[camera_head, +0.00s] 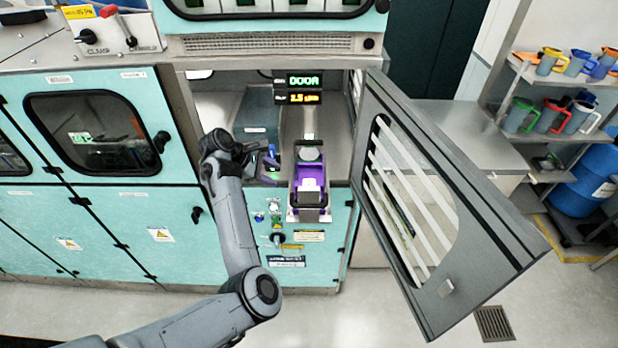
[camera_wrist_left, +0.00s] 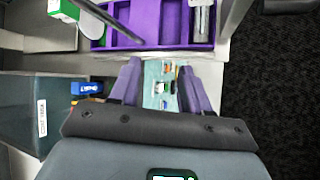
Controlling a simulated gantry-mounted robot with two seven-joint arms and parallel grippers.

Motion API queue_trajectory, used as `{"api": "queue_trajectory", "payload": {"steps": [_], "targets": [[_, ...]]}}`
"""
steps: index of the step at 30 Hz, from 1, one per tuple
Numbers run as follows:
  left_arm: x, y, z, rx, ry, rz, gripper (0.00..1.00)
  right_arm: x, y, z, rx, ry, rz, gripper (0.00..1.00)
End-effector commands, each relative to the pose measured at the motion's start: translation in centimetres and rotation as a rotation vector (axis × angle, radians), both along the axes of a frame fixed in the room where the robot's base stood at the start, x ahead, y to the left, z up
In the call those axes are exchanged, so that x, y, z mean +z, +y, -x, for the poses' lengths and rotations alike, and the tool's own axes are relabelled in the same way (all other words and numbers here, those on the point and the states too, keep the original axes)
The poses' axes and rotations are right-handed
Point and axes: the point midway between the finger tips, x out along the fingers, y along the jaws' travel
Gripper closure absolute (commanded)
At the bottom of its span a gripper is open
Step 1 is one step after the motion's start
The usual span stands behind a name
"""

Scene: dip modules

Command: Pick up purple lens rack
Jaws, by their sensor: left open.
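The purple lens rack (camera_head: 298,185) sits at the front of the open cabinet compartment, on a ledge. A grey round piece and a pale block show on it. My right gripper is in neither view.
The grey cabinet door (camera_head: 437,300) stands swung open to the right of the compartment. A grey bin (camera_head: 257,128) stands inside at the left and also shows in the left wrist view (camera_wrist_left: 30,115). Shelves with coloured jugs (camera_head: 549,62) and a blue drum (camera_head: 587,180) stand far right.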

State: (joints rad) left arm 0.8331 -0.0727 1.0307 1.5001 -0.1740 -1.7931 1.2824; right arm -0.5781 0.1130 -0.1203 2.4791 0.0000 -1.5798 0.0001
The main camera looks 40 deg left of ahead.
Motion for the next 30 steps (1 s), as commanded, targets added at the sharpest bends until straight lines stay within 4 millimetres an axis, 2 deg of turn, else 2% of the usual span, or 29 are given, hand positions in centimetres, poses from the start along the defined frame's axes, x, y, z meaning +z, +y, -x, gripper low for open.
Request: {"api": "queue_trajectory", "payload": {"steps": [1,6,10,14,21,30], "targets": [[2.1,-0.2,-1.4,0.004,-0.058,0.023,0.53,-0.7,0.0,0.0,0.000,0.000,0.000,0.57],[8.5,-0.3,-3.9,0.009,-0.187,0.045,0.53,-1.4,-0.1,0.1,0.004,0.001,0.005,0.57],[11.0,-0.5,-4.9,0.006,-0.232,0.045,0.53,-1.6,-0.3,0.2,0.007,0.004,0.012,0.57],[11.2,-0.9,-6.0,0.004,-0.245,0.045,0.53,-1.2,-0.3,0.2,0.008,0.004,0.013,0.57],[9.3,-1.9,-8.3,0.005,-0.244,0.043,0.53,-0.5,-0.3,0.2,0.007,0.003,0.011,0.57],[8.3,-2.6,-9.5,0.004,-0.245,0.043,0.53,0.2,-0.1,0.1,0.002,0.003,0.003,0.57]]}}
